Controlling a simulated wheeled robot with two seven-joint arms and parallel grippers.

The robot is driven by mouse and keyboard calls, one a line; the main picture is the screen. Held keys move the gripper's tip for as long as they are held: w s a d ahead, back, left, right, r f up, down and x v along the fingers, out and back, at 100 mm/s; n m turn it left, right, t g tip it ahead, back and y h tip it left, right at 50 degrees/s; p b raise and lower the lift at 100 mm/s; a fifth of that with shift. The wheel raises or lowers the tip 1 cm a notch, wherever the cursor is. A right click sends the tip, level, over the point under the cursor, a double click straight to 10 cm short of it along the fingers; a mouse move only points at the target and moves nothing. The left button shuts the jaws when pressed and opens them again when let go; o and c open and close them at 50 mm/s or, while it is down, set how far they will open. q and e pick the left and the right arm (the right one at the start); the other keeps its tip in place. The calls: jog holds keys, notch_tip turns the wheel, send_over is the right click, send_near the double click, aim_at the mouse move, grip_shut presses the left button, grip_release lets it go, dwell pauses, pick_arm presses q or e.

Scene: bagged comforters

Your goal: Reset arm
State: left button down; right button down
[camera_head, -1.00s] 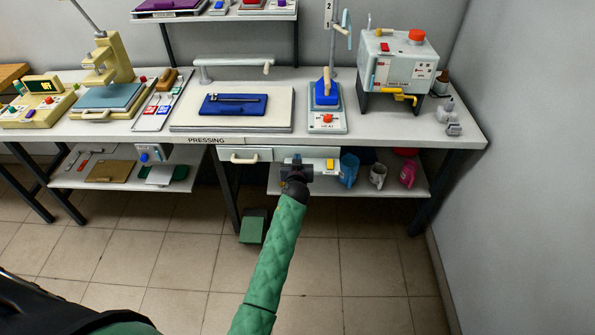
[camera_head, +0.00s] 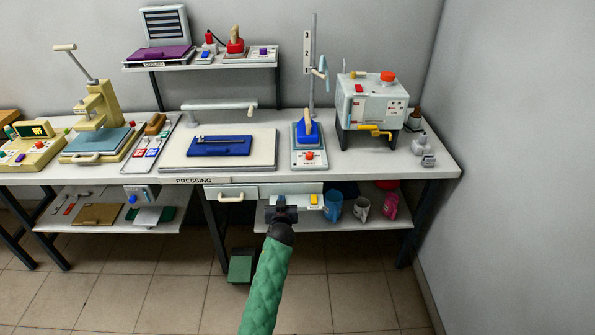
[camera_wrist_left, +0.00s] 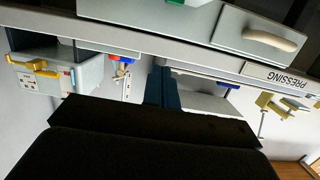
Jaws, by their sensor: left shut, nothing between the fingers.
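My left arm, in a green sleeve (camera_head: 265,288), reaches forward from the bottom of the head view. Its dark left gripper (camera_head: 281,208) is in front of the bench's under-shelf, close to the drawer front in the picture. The fingers are shut with nothing between them. In the left wrist view the dark blue fingers (camera_wrist_left: 161,88) are together, past the black gripper body, and the scene appears upside down. I cannot tell the exact gap between the gripper and the drawer front. My right arm and right gripper are not in view.
The bench (camera_head: 340,177) runs across the room, with a blue pad (camera_head: 220,146), a blue press (camera_head: 307,132) and a grey machine (camera_head: 373,103) on top. Cups (camera_head: 361,208) stand on the under-shelf. A green pedal (camera_head: 241,266) is on the floor. Floor in front is clear.

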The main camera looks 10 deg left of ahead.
pick_arm(q)
jog(key=s+d+f+m+g+h, duration=0.2)
jog(key=s+d+f+g, duration=0.25)
jog(key=s+f, duration=0.7)
jog(key=s+d+f+m+g+h, duration=0.25)
jog(key=s+f+g, duration=0.25)
jog(key=s+f, duration=0.65)
jog(key=s+f+g, duration=0.1)
jog(key=s+f, duration=0.4)
jog(key=s, duration=0.5)
jog(key=s+f+g, duration=0.2)
jog(key=s+f, duration=0.4)
jog(key=s, duration=0.5)
jog(key=s+f+g, duration=0.1)
jog(key=s+f, duration=0.4)
jog(key=s, duration=0.5)
jog(key=shift+s+f, duration=0.2)
jog(key=shift+s, duration=0.15)
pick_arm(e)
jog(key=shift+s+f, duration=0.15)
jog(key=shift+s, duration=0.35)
pick_arm(q)
jog(key=shift+a+m+g, duration=0.1)
jog(key=shift+m+g, duration=0.15)
